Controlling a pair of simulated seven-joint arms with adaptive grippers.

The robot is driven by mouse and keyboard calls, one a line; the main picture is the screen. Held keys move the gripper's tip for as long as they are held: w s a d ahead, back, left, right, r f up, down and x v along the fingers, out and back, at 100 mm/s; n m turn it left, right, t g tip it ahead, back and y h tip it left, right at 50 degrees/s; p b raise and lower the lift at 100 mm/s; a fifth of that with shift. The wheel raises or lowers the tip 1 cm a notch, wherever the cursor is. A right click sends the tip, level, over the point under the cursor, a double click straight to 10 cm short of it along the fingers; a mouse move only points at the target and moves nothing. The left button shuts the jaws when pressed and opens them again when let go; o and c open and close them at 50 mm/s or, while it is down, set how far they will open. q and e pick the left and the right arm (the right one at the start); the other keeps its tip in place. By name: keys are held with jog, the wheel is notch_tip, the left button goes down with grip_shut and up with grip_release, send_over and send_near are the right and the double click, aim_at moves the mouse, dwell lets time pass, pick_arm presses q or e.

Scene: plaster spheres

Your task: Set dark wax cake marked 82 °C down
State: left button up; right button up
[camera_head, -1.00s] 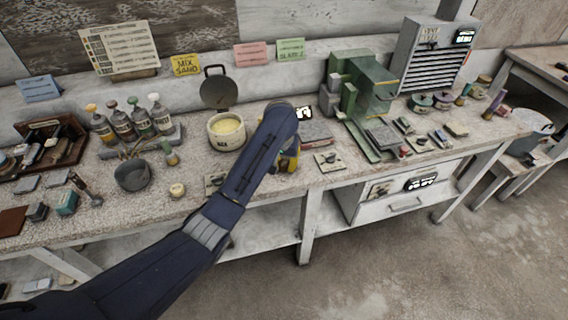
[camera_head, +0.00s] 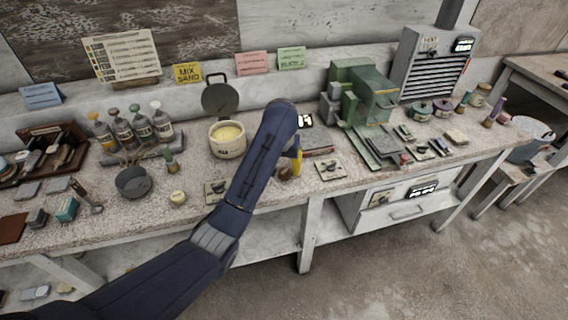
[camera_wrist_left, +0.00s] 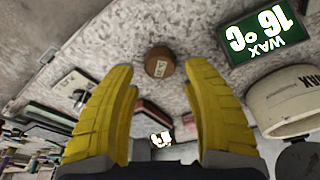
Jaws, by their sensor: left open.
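My left gripper (camera_wrist_left: 160,66) is open in the left wrist view, its two yellow fingers spread apart. A round dark brown wax cake (camera_wrist_left: 158,58) rests on the speckled bench top, in line with the gap between the fingertips, with clear space on both sides. It carries a small orange-brown mark, too small to read. In the head view my left gripper (camera_head: 297,160) shows only as a bit of yellow finger beside my forearm, low over the bench. My right gripper is not in view.
A pale pot (camera_head: 228,148) of yellow wax stands left of my arm. The wrist view shows a green display (camera_wrist_left: 262,32) reading wax 16 °C. A green press (camera_head: 352,92) and a small plate (camera_head: 330,168) stand to the right. The bench front edge runs below.

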pick_arm(q)
jog(key=shift+v, duration=1)
